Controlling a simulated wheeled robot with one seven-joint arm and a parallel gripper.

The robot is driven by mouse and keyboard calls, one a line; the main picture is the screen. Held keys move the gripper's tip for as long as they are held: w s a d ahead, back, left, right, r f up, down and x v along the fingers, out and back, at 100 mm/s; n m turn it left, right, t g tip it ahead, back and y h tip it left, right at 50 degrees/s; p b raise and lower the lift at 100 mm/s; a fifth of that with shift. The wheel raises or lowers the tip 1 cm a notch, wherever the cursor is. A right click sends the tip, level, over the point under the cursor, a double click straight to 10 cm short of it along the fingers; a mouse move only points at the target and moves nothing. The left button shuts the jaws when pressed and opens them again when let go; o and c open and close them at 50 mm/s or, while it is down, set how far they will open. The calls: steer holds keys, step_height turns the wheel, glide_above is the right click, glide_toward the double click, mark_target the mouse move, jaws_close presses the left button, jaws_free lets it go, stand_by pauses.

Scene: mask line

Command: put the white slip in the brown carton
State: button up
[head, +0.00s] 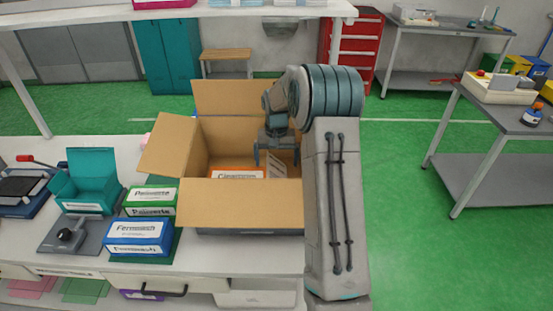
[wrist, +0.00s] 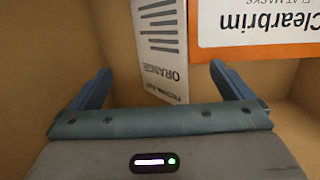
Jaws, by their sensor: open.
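The brown carton (head: 240,204) stands open on the white bench with its flaps spread. My gripper (head: 277,158) is inside the carton, pointing down, its two fingers apart. The white slip (head: 284,167) is inside the carton, beside an orange-and-white Clearbrim box (head: 237,174). In the wrist view the slip (wrist: 160,45), printed with ORANGE and several dark lines, shows beyond my open fingers, next to the Clearbrim box (wrist: 255,25). No finger visibly grips it. Whether it lies flat or leans, I cannot tell.
Left of the carton are a green-and-white box (head: 150,198), a blue-and-white box (head: 139,234), an open teal box (head: 84,181) and a grey device (head: 68,236). The carton's brown wall (wrist: 45,55) is close to my left finger.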

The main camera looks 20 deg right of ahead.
mark_target(276, 173)
step_height(276, 173, up, 12)
steer(key=b, duration=0.1)
steer(key=s+a+r+n, duration=0.1)
steer(key=s+a+r, duration=0.3)
steer(key=s, duration=0.1)
steer(key=s+a+n+t, duration=0.1)
steer(key=s+a, duration=0.2)
steer(key=s, duration=0.6)
steer(key=s+a+f+n+t, duration=0.1)
steer(key=s+a, duration=0.2)
steer(key=s, duration=0.6)
steer(key=s+a+n+t, duration=0.1)
steer(key=s+a, duration=0.2)
steer(key=s, duration=0.6)
steer(key=shift+s+a+f+n+t, duration=0.2)
steer(key=shift+a+f+n+t, duration=0.1)
